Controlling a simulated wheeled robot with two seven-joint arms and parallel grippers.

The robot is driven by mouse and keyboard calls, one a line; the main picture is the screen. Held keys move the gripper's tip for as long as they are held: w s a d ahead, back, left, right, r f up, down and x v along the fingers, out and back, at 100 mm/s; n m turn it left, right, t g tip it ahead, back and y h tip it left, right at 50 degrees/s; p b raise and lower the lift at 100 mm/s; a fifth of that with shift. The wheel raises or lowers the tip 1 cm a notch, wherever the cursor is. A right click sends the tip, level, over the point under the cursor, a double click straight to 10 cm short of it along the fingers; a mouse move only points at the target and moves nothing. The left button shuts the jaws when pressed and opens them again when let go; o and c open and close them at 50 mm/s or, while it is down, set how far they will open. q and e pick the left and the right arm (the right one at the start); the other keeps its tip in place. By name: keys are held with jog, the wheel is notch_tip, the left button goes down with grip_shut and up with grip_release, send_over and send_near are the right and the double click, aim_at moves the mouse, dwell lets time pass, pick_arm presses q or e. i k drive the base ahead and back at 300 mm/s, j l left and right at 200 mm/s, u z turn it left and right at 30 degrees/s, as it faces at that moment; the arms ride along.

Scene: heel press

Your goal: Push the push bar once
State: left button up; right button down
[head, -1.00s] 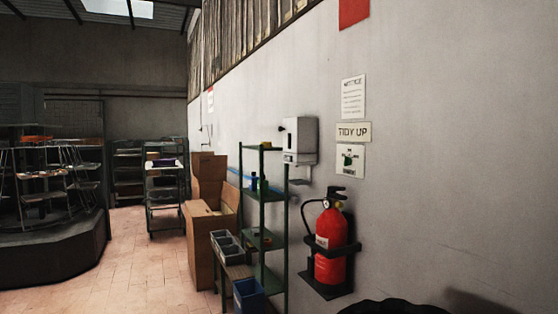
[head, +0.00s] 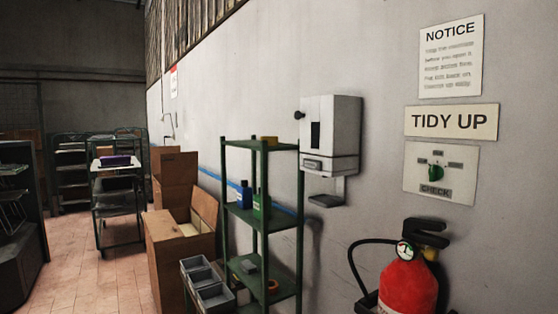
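Neither of my grippers shows in the head view.
A green shelf rack (head: 261,190) with bottles stands just left of the dispenser. A red fire extinguisher (head: 408,288) is at the lower right. Cardboard boxes (head: 180,245) and grey bins (head: 208,283) stand left of the rack. Open tiled floor (head: 110,285) lies further left.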

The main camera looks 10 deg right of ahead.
aim_at(314, 165)
jog(key=i+j, duration=0.2)
jog(key=i, duration=0.25)
jog(key=i+j, duration=0.2)
jog(key=i, duration=0.3)
jog(key=i+j, duration=0.2)
jog(key=i, duration=0.25)
